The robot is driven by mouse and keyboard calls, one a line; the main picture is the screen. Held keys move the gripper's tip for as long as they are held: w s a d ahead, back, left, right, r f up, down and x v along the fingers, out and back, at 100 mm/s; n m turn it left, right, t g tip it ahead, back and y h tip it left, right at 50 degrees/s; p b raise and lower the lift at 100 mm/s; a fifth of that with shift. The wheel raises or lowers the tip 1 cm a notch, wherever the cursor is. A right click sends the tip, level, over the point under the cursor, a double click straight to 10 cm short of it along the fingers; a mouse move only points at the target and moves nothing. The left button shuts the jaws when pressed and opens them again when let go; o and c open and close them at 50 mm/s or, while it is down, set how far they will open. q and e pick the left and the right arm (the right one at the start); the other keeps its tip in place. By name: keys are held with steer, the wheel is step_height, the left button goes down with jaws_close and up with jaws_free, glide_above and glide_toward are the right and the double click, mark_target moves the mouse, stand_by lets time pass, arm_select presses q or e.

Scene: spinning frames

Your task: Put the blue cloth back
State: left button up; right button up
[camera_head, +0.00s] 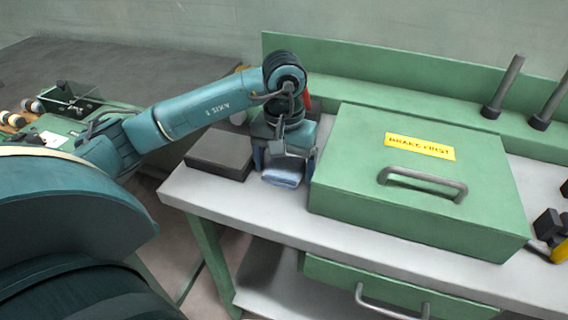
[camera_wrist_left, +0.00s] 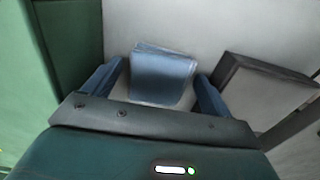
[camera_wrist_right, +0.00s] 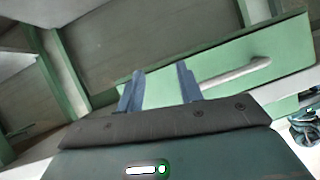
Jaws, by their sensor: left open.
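The blue cloth (camera_head: 283,177) is a small folded piece on the light worktop, left of the green box. It also shows in the left wrist view (camera_wrist_left: 162,75), lying between the two fingers. My left gripper (camera_head: 290,160) points down over the cloth with its fingers open on either side of it; I cannot tell whether they touch it. In the right wrist view my right gripper (camera_wrist_right: 160,88) has its fingers apart with nothing between them. It faces the green drawer front with its handle (camera_wrist_right: 236,74). My right gripper is out of the head view.
A green box (camera_head: 420,180) with a yellow label and grey handle stands right of my left gripper. A dark flat block (camera_head: 221,153) lies to its left. Upright dark pegs (camera_head: 503,88) stand at the back right. A green drawer (camera_head: 395,292) is under the worktop.

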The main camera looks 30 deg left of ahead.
mark_target(284, 168)
arm_select(q)
step_height(284, 168, up, 12)
steer(key=p, duration=0.1)
steer(key=shift+r+p, duration=0.2)
steer(key=shift+p, duration=0.2)
stand_by(0.6)
